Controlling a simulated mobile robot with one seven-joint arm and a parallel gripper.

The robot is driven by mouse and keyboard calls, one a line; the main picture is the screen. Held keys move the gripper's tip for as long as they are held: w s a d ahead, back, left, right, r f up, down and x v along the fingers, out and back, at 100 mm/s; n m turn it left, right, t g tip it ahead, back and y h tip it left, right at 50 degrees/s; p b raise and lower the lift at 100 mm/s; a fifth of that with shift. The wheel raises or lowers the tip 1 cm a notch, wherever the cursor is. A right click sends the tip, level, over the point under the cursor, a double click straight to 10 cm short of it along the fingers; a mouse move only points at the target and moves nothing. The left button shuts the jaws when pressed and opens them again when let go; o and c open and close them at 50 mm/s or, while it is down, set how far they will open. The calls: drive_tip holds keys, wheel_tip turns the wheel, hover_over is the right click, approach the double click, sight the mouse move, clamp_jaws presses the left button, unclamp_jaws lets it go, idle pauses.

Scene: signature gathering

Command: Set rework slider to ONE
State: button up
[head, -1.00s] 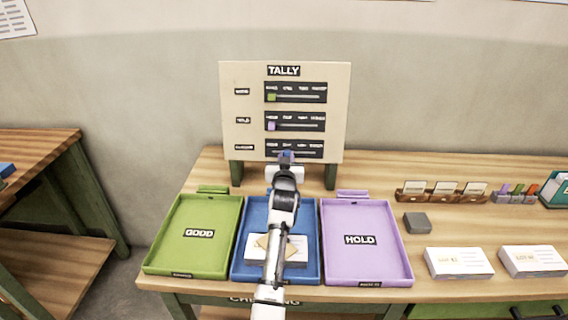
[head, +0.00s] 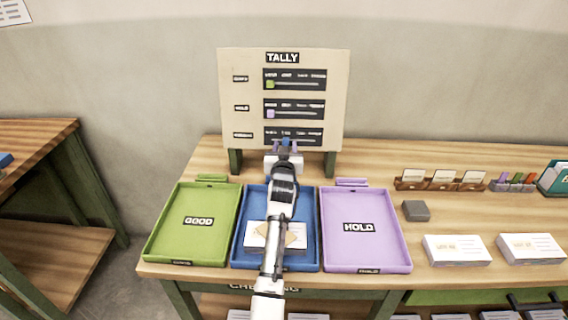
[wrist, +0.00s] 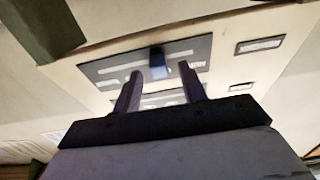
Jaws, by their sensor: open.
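The TALLY board (head: 235,95) stands upright at the back of the table with three slider rows. The bottom row's dark panel (head: 310,134) is partly covered by my gripper. Its blue knob (head: 286,141) appears left of the panel's middle, near the second label, but the label text is too small to read for certain. My gripper (head: 285,152) is in front of the board's lower edge.
Green GOOD (head: 197,248), blue (head: 240,250) and purple HOLD (head: 365,255) trays lie along the front, with my arm over the blue one. The green knob (head: 270,85) and lilac knob (head: 270,114) sit at their tracks' left ends. A grey block (head: 415,210) lies right.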

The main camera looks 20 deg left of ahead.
drive_tip(key=b+v, duration=0.3)
drive_tip(key=v, duration=0.9)
drive_tip(key=shift+s+b, duration=0.3)
drive_tip(key=shift+s, duration=0.05)
drive_tip(key=shift+d, duration=0.1)
